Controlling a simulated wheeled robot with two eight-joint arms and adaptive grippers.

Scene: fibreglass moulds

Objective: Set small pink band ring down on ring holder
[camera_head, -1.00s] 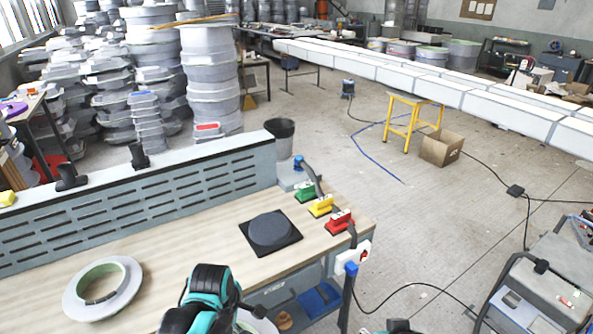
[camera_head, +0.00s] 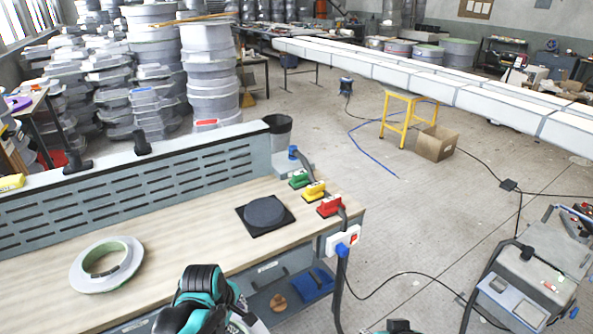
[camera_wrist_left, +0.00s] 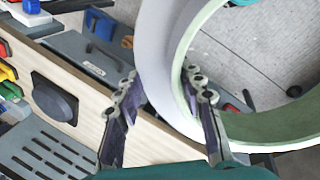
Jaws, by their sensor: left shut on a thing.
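My left gripper (camera_wrist_left: 163,85) is shut on the wall of a large ring (camera_wrist_left: 160,50), one finger on each side. This ring looks pale grey-white outside with a light green inner face; I see no clear pink on it. In the head view my left wrist is at the bottom, in front of the bench edge, and hides most of the held ring. The ring holder, a black square plate with a raised dark round disc (camera_head: 265,212), lies bare on the bench. It also shows in the left wrist view (camera_wrist_left: 54,98), apart from the ring. My right gripper is not in view.
Another white ring with a green inner band (camera_head: 125,271) lies on the wooden bench (camera_head: 180,235), left of the holder. Green, yellow and red (camera_head: 329,207) blocks stand right of the holder. A slotted grey panel (camera_head: 130,190) runs along the bench's back.

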